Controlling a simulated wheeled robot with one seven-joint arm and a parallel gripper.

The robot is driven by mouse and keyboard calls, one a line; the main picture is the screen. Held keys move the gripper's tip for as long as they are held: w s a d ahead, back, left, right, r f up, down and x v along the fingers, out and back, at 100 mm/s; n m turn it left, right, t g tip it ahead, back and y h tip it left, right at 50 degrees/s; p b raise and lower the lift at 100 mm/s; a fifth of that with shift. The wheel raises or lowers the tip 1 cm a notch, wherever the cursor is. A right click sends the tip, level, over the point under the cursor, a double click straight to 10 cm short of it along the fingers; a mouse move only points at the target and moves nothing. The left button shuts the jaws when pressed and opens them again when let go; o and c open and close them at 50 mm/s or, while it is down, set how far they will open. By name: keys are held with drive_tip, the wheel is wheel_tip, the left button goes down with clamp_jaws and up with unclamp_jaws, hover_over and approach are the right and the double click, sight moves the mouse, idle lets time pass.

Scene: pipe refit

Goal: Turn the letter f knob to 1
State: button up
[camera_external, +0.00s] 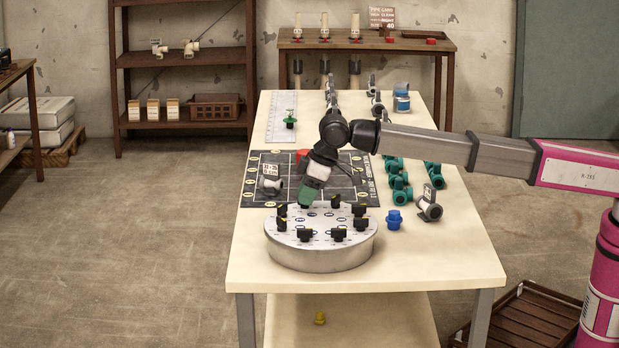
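A round silver dial panel (320,258) stands on the front of the cream table. Several black knobs with yellow marks stand in a ring on its top, one of them at the front left (304,234). Their letters and numbers are too small to read, so I cannot tell which is knob f or where it points. My gripper (306,203) points down over the back left of the panel, close to the rear knobs. Its end looks green. I cannot make out separate fingers, or whether it touches a knob.
A dark printed mat (256,195) lies behind the panel, with a grey-and-white fitting (270,181) on it. A blue fitting (394,220) and another grey-and-white fitting (429,206) stand right of the panel. Green fittings (402,190) are farther back. The table's front left is clear.

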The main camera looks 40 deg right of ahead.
drive_tip(key=shift+w+f, duration=0.1)
drive_tip(key=shift+f, duration=0.1)
clamp_jaws()
drive_tip(key=shift+m, duration=0.3)
drive_tip(key=m+h, duration=0.1)
drive_tip(key=m, duration=0.1)
drive_tip(key=m+t+h, duration=0.1)
drive_tip(key=m, duration=0.2)
drive_tip(key=shift+a, duration=0.15)
drive_tip(key=m+h, duration=0.2)
drive_tip(key=m, duration=0.4)
idle(0.4)
